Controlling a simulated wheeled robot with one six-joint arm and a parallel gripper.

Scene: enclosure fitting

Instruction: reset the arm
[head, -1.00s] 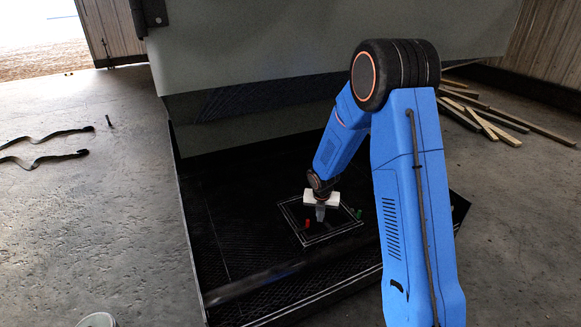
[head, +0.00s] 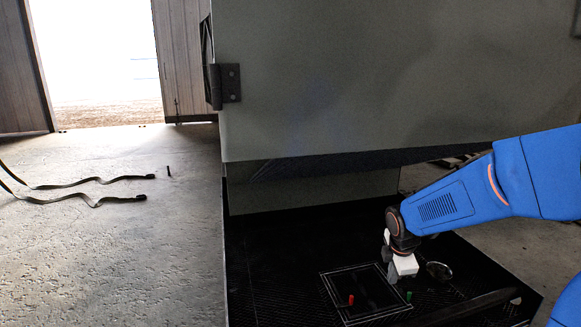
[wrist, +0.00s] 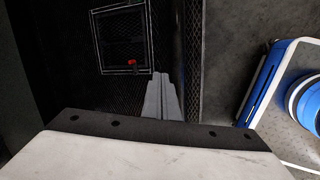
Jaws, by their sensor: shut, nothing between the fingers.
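My gripper (head: 393,273) is at the end of my blue arm, in the right half of the head view. It is above the dark enclosure floor (head: 270,262), by the upper right side of a white-outlined square (head: 366,288). In the wrist view its grey fingers (wrist: 162,97) are together with nothing between them. A red peg (head: 351,299) stands inside the outline, and it also shows in the wrist view (wrist: 132,63). A small green peg (head: 409,296) is at the outline's right side in the head view.
A large grey panel (head: 400,75) with a dark hinge (head: 229,84) hangs over the enclosure. A dark bar (head: 470,308) crosses its front. A round dark ring (head: 438,271) lies right of my gripper. Dark straps (head: 90,183) lie on the open concrete at left.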

